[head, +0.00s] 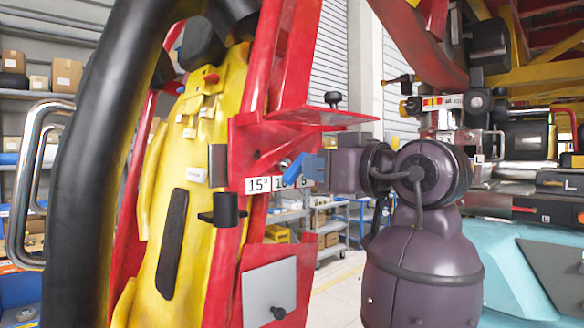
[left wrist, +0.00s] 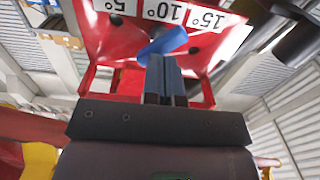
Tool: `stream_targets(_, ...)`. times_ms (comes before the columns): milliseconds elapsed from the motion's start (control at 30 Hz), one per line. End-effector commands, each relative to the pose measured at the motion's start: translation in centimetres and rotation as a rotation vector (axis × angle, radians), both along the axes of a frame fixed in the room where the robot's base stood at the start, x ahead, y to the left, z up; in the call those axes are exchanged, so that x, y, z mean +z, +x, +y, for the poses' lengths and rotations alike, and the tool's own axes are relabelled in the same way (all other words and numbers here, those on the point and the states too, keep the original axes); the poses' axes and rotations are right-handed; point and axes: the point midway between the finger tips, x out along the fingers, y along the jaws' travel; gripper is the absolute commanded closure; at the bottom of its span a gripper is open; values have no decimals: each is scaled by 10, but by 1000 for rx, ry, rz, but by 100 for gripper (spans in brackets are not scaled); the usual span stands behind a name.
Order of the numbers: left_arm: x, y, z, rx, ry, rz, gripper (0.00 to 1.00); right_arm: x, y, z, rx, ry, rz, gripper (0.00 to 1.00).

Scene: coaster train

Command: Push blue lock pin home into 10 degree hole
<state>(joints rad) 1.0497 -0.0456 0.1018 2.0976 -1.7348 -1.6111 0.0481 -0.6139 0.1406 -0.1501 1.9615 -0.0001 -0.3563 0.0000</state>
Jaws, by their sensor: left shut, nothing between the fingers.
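My left gripper (head: 302,168) is shut and empty, its blue fingers pointing at the red bracket (head: 240,150). The bracket carries a white label strip (head: 259,185) reading 15°, 10° and 5°. The blue lock pin (head: 289,164) sits tilted at the strip, just ahead of the fingertips. In the left wrist view the pin's blue handle (left wrist: 163,45) lies slanted below the 10° label (left wrist: 168,14), in front of the shut fingers (left wrist: 164,68). Whether fingers and pin touch cannot be told. The pin's shaft and the 10 degree hole are hidden. My right gripper is not in view.
A yellow seat back (head: 175,230) with a black pad stands left of the bracket, beside a thick black tube (head: 85,150). A red shelf plate (head: 318,115) with a black knob juts out above my gripper. Shelves with boxes stand behind.

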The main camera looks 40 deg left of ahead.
Motion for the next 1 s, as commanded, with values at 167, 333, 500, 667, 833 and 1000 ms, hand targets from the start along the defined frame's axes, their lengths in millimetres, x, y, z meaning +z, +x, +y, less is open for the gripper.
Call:
stream_targets(167,0,0,1,0,0,0,100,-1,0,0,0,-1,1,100)
stream_targets(333,0,0,2,0,0,0,100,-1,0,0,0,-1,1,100)
stream_targets(500,0,0,4,1,0,0,100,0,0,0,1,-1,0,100)
stream_targets(667,0,0,6,1,0,0,100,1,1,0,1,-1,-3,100)
stream_targets(833,0,1,7,1,0,0,100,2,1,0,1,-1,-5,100)
stream_targets(1000,0,1,9,0,0,0,100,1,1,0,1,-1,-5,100)
